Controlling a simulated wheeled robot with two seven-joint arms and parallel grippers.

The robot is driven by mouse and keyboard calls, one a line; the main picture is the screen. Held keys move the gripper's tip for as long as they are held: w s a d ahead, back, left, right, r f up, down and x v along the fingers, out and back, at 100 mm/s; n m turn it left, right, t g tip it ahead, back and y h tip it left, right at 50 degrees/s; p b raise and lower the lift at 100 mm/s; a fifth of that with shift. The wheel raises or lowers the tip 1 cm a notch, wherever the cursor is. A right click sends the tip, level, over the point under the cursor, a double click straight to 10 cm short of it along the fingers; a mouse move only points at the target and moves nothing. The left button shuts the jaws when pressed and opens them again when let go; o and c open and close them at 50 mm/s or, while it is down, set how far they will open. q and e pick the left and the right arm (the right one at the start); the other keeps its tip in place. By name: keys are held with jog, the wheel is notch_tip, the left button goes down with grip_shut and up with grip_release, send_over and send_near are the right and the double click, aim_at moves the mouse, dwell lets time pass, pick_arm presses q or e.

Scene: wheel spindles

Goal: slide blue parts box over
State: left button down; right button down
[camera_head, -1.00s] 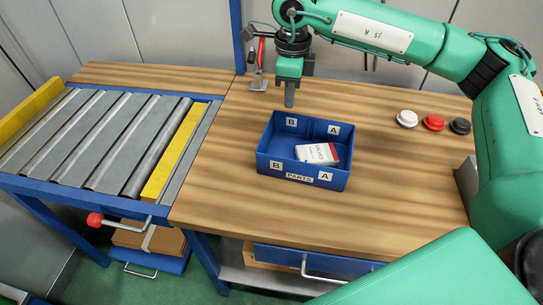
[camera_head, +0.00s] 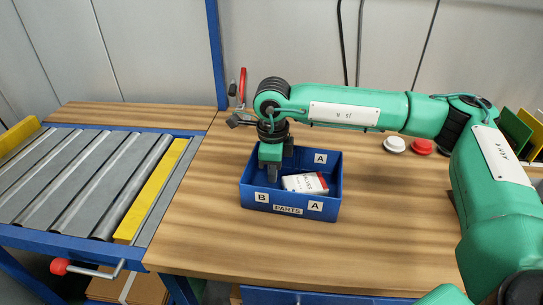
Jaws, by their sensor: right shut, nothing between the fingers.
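The blue parts box (camera_head: 328,204) sits upright on the wooden workbench, with a PARTS label and A and B labels on its front wall. A white and red carton (camera_head: 306,183) lies inside it, towards the A side. My right gripper (camera_head: 273,180) is shut and empty, pointing down at the B side of the box. Its fingers overlap the box interior and hide the rear B label. I cannot tell whether they touch a wall. My left gripper is not in view.
A roller conveyor (camera_head: 88,180) with yellow rails adjoins the wooden workbench (camera_head: 215,240) at the left. White (camera_head: 395,144) and red (camera_head: 422,147) buttons stand behind my right arm. A red-handled clamp (camera_head: 242,88) is at the back. The bench in front of the box is clear.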

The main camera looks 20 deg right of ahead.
aim_at(255, 176)
notch_tip(255, 176, down, 2)
jog(key=shift+f, duration=0.1)
jog(key=w+a, duration=0.1)
jog(key=a, duration=0.1)
jog(key=shift+w+a, duration=0.35)
jog(key=shift+a, duration=0.05)
jog(key=shift+w+a, duration=0.2)
jog(key=shift+a, duration=0.1)
jog(key=shift+a, duration=0.15)
